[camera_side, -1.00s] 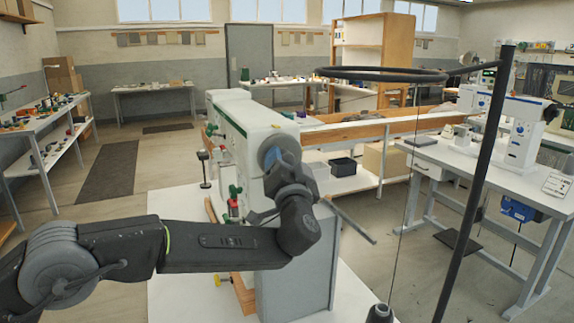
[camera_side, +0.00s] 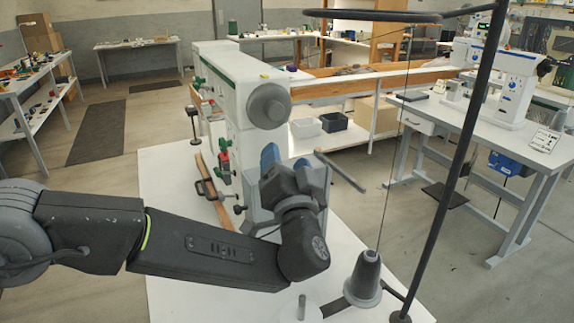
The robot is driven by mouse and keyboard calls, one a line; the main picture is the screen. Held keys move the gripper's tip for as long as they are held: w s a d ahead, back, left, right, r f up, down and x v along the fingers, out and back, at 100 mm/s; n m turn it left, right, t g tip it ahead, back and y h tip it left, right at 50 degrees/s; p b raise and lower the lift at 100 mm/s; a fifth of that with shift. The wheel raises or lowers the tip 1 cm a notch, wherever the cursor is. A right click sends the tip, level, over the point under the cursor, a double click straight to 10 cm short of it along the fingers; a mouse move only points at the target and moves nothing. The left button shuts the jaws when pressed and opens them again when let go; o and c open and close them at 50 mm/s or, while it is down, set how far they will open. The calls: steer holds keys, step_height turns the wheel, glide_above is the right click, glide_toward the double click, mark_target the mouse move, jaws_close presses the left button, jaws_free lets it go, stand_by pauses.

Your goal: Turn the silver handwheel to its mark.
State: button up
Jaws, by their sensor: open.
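My wrist hides part of the machine's lower body.
A thread cone (camera_side: 366,275) and a tall dark stand (camera_side: 455,185) are at the front right. Green and red parts (camera_side: 223,160) line the machine's left side. White table top (camera_side: 165,190) is free at left.

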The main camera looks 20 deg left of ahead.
mark_target(276, 113)
steer(key=shift+s+d+f, duration=0.1)
steer(key=shift+s+d, duration=0.1)
steer(key=shift+s, duration=0.1)
steer(key=w+a+r+m, duration=0.1)
steer(key=w+a+m, duration=0.1)
steer(key=m, duration=1)
steer(key=w+a+r+m, duration=0.2)
steer(key=w+m, duration=0.3)
steer(key=m, duration=0.7)
steer(key=w+a+r+m, duration=0.1)
steer(key=w+m, duration=0.3)
steer(key=m, duration=0.7)
steer(key=shift+w+a+r+m, duration=0.15)
steer(key=shift+a+m, duration=0.05)
steer(key=shift+a, duration=0.15)
steer(key=shift+w+a+r+m, duration=0.1)
steer(key=shift+a+m, duration=0.1)
steer(key=shift+a, duration=0.15)
